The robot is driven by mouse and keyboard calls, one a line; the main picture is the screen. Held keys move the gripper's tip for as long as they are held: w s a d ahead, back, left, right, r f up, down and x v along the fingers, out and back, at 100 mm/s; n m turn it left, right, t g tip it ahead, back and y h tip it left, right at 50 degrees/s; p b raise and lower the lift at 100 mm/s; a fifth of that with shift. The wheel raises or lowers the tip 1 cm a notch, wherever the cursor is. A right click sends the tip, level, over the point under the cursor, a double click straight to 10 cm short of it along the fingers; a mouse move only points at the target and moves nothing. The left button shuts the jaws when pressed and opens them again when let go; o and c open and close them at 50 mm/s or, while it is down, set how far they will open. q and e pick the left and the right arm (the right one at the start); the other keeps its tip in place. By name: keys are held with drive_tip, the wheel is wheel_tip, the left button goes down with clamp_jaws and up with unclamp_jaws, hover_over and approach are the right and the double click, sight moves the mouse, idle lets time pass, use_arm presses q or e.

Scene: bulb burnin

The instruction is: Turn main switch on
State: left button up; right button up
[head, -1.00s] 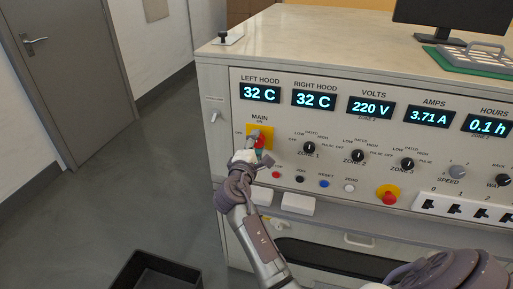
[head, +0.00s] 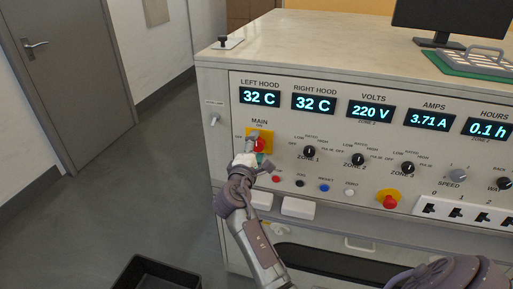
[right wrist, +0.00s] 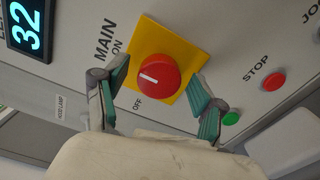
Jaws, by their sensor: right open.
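The main switch is a round red knob (head: 260,145) on a yellow plate (head: 267,134) at the panel's left. In the right wrist view the knob (right wrist: 158,77) shows a white line pointing up the panel, toward the ON label (right wrist: 117,47) rather than OFF (right wrist: 137,103). My right gripper (head: 254,149) is in front of the knob. Its green-padded fingers (right wrist: 162,95) are open on either side of the knob, with a visible gap and nothing held. My left gripper is not in view.
Below the switch are small push buttons, among them a red stop button (right wrist: 274,79) and a green one (right wrist: 231,118). A large red emergency button (head: 390,200) on yellow is further right. Lit displays (head: 259,97) run above. A black bin (head: 155,275) stands on the floor.

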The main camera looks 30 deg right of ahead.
drive_tip(key=v, duration=0.7)
drive_tip(key=shift+s+a, duration=0.2)
drive_tip(key=a+f+n+y+p, duration=0.1)
drive_tip(key=a+f+y, duration=0.25)
drive_tip(key=f, duration=0.75)
drive_tip(key=a+f+n+y+p, duration=0.1)
drive_tip(key=a+f+y, duration=0.25)
drive_tip(key=f, duration=0.75)
drive_tip(key=s+a+f+m+g+y+p, duration=0.15)
drive_tip(key=s+f, duration=0.25)
drive_tip(key=f, duration=0.4)
drive_tip(key=s+a+f+g+y+b, duration=0.1)
drive_tip(key=s+a+f+g+y, duration=0.1)
drive_tip(key=s+f, duration=0.45)
drive_tip(key=s+f+m+g+y+p, duration=0.2)
drive_tip(key=s+f+m+g, duration=0.15)
drive_tip(key=s+f, duration=1.05)
drive_tip(key=s+d+f+m+g, duration=0.1)
drive_tip(key=s+f+m, duration=0.1)
drive_tip(key=s, duration=0.9)
drive_tip(key=s+d+f+m+g+y+p, duration=0.1)
drive_tip(key=s+f+m+g, duration=0.1)
drive_tip(key=s, duration=1)
wheel_tip(320, 180, down, 2)
drive_tip(key=shift+f+m+g, duration=0.1)
drive_tip(key=shift+m+g, duration=0.2)
drive_tip(key=shift+m, duration=0.2)
